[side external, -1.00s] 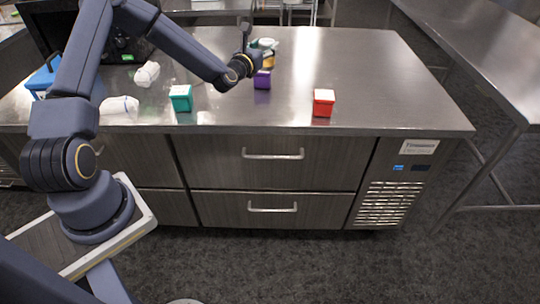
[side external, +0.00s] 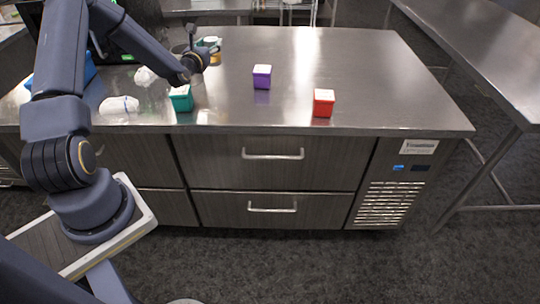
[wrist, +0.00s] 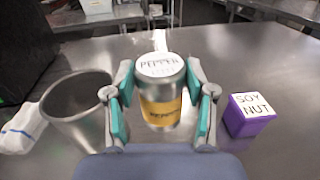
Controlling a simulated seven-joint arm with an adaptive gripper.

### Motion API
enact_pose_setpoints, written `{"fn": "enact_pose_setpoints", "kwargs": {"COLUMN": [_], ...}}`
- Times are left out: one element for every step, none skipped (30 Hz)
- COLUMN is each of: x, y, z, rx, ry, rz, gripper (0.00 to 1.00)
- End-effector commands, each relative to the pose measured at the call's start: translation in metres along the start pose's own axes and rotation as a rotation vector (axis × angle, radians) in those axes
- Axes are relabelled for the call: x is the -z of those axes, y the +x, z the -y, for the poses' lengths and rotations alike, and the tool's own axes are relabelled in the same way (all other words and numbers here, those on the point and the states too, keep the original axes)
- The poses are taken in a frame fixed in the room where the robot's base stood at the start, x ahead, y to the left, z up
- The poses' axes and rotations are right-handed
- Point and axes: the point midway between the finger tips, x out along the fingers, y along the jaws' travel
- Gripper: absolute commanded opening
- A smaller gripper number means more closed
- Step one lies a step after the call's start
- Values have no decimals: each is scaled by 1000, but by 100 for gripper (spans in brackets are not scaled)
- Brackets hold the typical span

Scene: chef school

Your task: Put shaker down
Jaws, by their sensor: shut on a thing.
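The shaker (wrist: 160,95) is a metal can with a yellow band and a white lid lettered PEPPER. In the wrist view it stands upright between the teal pads of my gripper (wrist: 158,100), which is shut on it. In the side view my gripper (side external: 206,50) is over the back left of the steel counter (side external: 370,75). Part of the shaker's yellow side (side external: 215,58) shows just past the gripper. I cannot tell whether its base touches the counter.
A metal cup (wrist: 75,110) stands close left of my gripper. A purple SOY NUT box (wrist: 250,113) is to its right. A teal box (side external: 181,98), a red box (side external: 323,102) and a white wrapped item (side external: 119,104) sit nearer the front edge. The right side of the counter is clear.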

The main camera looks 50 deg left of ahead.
Motion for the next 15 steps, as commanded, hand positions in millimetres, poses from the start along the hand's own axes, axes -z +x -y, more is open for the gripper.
{"fn": "enact_pose_setpoints", "kwargs": {"x": [12, 19, 27, 32, 36, 42, 44, 47, 50, 51, 52, 54, 56, 58, 63], "y": [10, 15, 21, 26, 30, 34, 37, 39, 42, 43, 44, 45, 47, 48, 50], "z": [2, 3, 3, 4, 4, 4, 4, 4, 4, 4, 4, 4, 4, 5, 5], "rx": [2, 3, 2, 2, 2, 2, 2, 2, 2, 1, 2, 2, 2, 2, 3], "ry": [-1, 0, 1, 1, 2, 2, 2, 1, 1, 1, 1, 1, 1, 2, 2], "rz": [0, -1, 0, 0, 1, 0, 1, 2, 2, 2, 2, 2, 2, 2, 1], "gripper": [12, 12, 12, 12, 12, 12, 12, 12, 12, 12, 12, 12, 12, 12, 12]}}
